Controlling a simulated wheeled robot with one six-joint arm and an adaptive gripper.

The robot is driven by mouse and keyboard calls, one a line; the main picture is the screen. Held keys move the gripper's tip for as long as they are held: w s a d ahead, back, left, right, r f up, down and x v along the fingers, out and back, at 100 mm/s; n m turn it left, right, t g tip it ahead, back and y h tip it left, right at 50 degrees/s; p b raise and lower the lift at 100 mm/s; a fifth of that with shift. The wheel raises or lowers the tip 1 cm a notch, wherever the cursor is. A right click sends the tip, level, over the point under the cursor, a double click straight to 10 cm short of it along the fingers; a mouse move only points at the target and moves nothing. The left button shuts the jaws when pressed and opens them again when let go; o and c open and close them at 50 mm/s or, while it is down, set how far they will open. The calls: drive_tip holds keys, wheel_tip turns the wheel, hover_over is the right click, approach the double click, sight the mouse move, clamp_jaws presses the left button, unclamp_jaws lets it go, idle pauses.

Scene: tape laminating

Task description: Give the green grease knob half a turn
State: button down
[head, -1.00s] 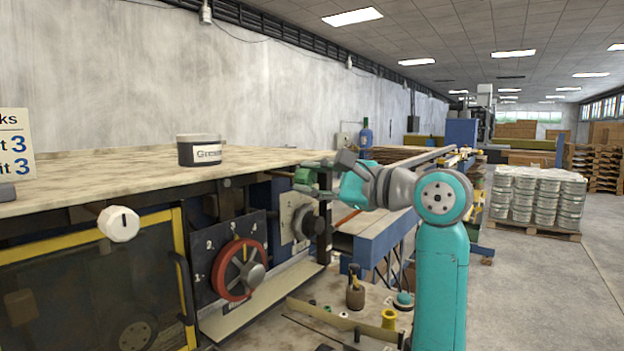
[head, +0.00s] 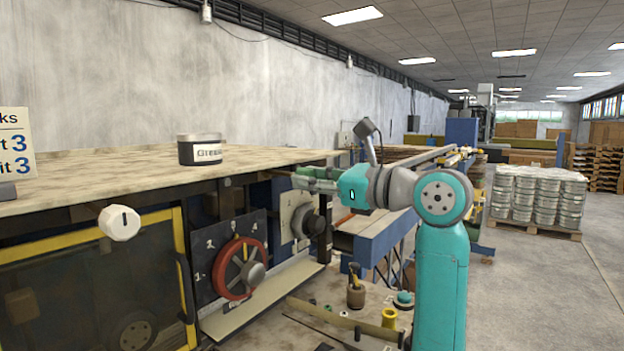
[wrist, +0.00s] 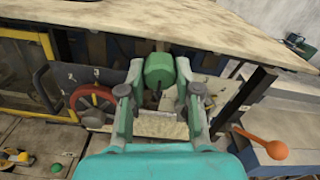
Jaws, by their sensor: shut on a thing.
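The green grease knob (wrist: 159,68) shows in the wrist view under the front edge of the worktop, with its faceted end facing me. My gripper (wrist: 160,80) has one finger on each side of it and is shut on it. In the head view my gripper (head: 303,180) reaches in level from the right, just below the worktop's corner. There the fingers cover the knob, so I cannot make it out or read its turn angle.
The worktop (head: 90,178) overhangs close above my gripper, with a grease tin (head: 200,149) on it. A red handwheel (head: 240,268) and a dark round knob (head: 307,223) sit lower on the machine. In the wrist view an orange ball-ended lever (wrist: 276,149) stands at right.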

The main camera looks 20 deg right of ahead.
drive_tip(key=shift+f+m, duration=0.1)
drive_tip(key=shift+m, duration=0.3)
drive_tip(key=c, duration=0.8)
unclamp_jaws()
drive_tip(key=shift+s+d, duration=0.1)
drive_tip(key=v, duration=1.1)
drive_tip(key=shift+s+d, duration=0.2)
drive_tip(key=shift+s, duration=0.1)
